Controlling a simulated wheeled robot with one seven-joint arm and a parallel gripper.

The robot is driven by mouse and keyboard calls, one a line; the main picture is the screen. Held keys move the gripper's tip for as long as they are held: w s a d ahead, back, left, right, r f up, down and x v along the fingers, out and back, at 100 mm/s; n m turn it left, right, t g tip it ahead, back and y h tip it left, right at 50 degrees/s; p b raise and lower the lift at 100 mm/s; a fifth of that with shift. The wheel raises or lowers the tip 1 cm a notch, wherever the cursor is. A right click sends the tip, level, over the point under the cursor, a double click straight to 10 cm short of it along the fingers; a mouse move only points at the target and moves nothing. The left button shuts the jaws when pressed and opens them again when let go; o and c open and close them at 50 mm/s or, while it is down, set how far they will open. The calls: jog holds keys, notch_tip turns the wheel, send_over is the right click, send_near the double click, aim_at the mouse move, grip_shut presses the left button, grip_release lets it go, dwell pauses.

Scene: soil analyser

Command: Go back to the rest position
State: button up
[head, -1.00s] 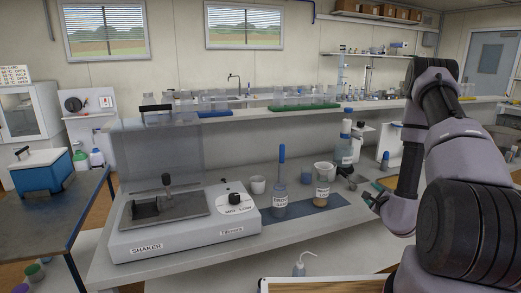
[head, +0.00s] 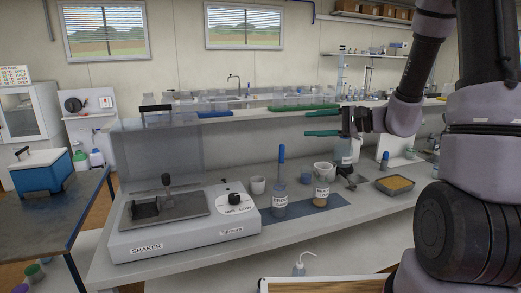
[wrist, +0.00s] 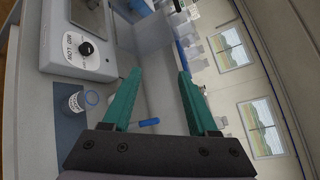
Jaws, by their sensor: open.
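My gripper (head: 322,124) is raised above the bench at the right of the head view. Its two green fingers point left and stand apart, with nothing between them. In the wrist view my gripper (wrist: 156,88) also shows open and empty. My arm covers part of the right side of the head view.
The shaker (head: 185,225) stands on the bench at left, with its dial also in the wrist view (wrist: 85,48). A tray of brown material (head: 395,186) lies at right. A raised back shelf (head: 250,115) holds racks and glassware. A blue cooler (head: 40,172) sits on the left table.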

jog(key=s+r+n+g+h, duration=0.2)
jog(key=s+n+h, duration=0.1)
jog(key=s, duration=0.4)
jog(key=s+r+n+g+h, duration=0.3)
jog(key=s, duration=0.5)
jog(key=s+d+r+n+t+h, duration=0.1)
jog(key=s+d+r+t+h, duration=0.4)
jog(key=d, duration=0.4)
jog(key=shift+r+h, duration=0.55)
jog(key=shift+h, duration=0.25)
